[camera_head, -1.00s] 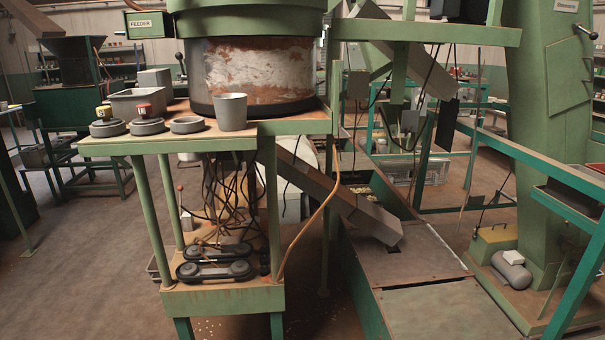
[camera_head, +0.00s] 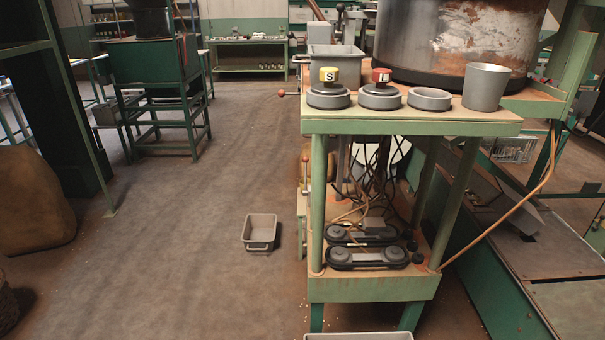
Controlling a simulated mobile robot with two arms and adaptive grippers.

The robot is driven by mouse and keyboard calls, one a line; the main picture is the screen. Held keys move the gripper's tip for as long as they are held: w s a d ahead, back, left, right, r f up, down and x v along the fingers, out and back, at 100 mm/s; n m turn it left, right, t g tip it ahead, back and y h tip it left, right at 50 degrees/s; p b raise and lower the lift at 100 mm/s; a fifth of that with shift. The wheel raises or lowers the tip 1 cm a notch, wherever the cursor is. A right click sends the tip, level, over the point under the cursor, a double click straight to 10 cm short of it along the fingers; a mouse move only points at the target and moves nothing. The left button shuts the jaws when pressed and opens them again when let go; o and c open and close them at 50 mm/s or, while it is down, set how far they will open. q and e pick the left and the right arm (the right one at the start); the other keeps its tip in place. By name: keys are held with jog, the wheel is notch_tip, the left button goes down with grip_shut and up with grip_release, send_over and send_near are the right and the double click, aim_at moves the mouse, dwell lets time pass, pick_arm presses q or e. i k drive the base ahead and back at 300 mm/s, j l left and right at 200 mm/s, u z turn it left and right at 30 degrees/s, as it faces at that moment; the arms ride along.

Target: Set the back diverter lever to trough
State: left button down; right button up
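No lever is labelled as the back diverter. A lever with a red ball knob (camera_head: 283,93) sticks out to the left at the table's left edge. A second lever with a red ball knob (camera_head: 306,159) stands lower, by the left side of the green stand. A dark-knobbed lever (camera_head: 339,16) rises behind the grey bin on the table. I cannot tell which of these is the diverter lever or what their settings are. No trough is clearly identified. Neither of my grippers is in view.
The green stand (camera_head: 410,128) carries a grey cup (camera_head: 486,86), round grey holders, an S knob (camera_head: 329,75), an L knob (camera_head: 381,75) and a grey bin (camera_head: 335,60). A small grey bin (camera_head: 261,232) sits on the floor. The floor left of the stand is largely open.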

aim_at(305, 160)
jog(key=i+j+z, duration=0.1)
jog(key=i+j, duration=0.25)
jog(key=i+j+z, duration=0.1)
jog(key=i+j, duration=0.3)
jog(key=i+j+z, duration=0.1)
jog(key=i+j, duration=0.2)
jog(key=j, duration=0.2)
jog(key=i+j, duration=0.35)
jog(key=j, duration=0.15)
jog(key=i+j+z, duration=0.15)
jog(key=i+j, duration=0.15)
jog(key=j, duration=0.15)
jog(key=i+j+z, duration=0.1)
jog(key=i+j, duration=0.2)
jog(key=j, duration=0.2)
jog(key=i+j+z, duration=0.1)
jog(key=i+j, duration=0.2)
jog(key=j, duration=0.25)
jog(key=i+j+z, duration=0.1)
jog(key=i+j, duration=0.15)
jog(key=j, duration=0.3)
